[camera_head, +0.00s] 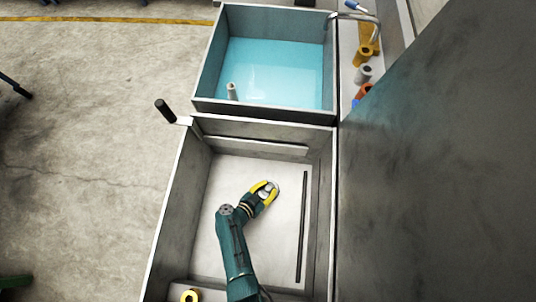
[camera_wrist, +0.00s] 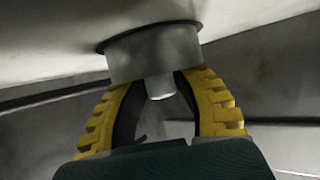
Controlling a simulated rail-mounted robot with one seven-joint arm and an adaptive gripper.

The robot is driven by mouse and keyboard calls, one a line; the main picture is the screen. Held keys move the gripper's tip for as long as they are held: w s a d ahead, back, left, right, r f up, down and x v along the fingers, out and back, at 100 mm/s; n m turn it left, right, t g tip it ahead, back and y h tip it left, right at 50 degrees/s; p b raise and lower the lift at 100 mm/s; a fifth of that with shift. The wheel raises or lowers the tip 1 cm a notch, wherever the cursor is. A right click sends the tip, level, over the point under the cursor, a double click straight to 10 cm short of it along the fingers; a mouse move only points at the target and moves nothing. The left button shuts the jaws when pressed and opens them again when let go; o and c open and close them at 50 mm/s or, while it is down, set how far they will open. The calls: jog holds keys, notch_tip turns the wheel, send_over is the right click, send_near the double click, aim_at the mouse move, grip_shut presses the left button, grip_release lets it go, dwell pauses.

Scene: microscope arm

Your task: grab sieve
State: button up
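A small round, pale grey metal piece (camera_head: 268,188), which may be the sieve, is in the near grey basin. In the wrist view it looks like a short grey metal cylinder (camera_wrist: 155,52) with a narrower stub (camera_wrist: 160,87) below it. My gripper (camera_head: 265,193) has yellow ribbed fingers and reaches up to this piece. In the wrist view the fingers (camera_wrist: 163,88) stand apart, one on each side of the stub, with gaps visible. Their tips are close to the cylinder; I cannot tell whether they touch it.
The near basin (camera_head: 325,200) has raised walls around my arm. A dark bar (camera_head: 302,225) lies along its right side. A water-filled basin (camera_head: 275,112) with an upright pale cylinder (camera_head: 232,91) is behind. A black-topped post (camera_head: 165,110) stands at the left corner.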

grip_shut()
